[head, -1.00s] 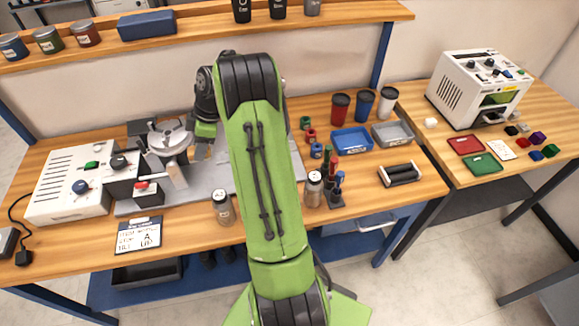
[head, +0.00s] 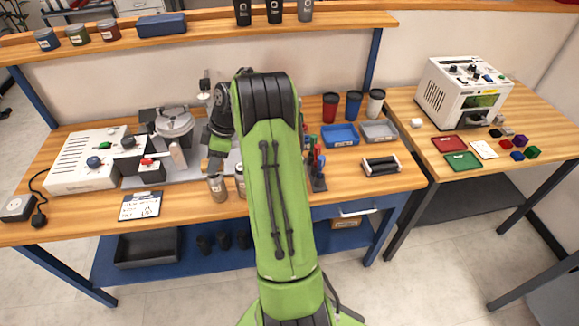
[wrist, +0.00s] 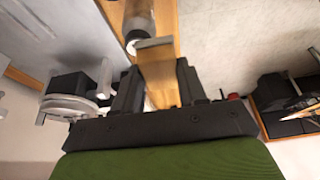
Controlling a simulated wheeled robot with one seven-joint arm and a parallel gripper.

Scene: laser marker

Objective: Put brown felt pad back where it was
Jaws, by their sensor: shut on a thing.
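In the wrist view, my gripper (wrist: 157,66) has its two dark fingers closed from the sides on a thin, flat piece, which I take to be the brown felt pad (wrist: 155,44). Its near edge looks grey-brown, and its full outline is hard to tell from the wood behind it. In the head view, my green arm covers the middle of the bench, and the fingers and the pad are hidden. The pad's former place cannot be made out.
The wooden bench (head: 75,229) holds a white control box (head: 88,172), a grey round fixture (head: 174,122), a label card (head: 140,206) and a bottle (head: 217,188) near the arm. A blue tray (head: 340,136), a grey tray (head: 380,131) and a black roller (head: 381,166) stand to the right.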

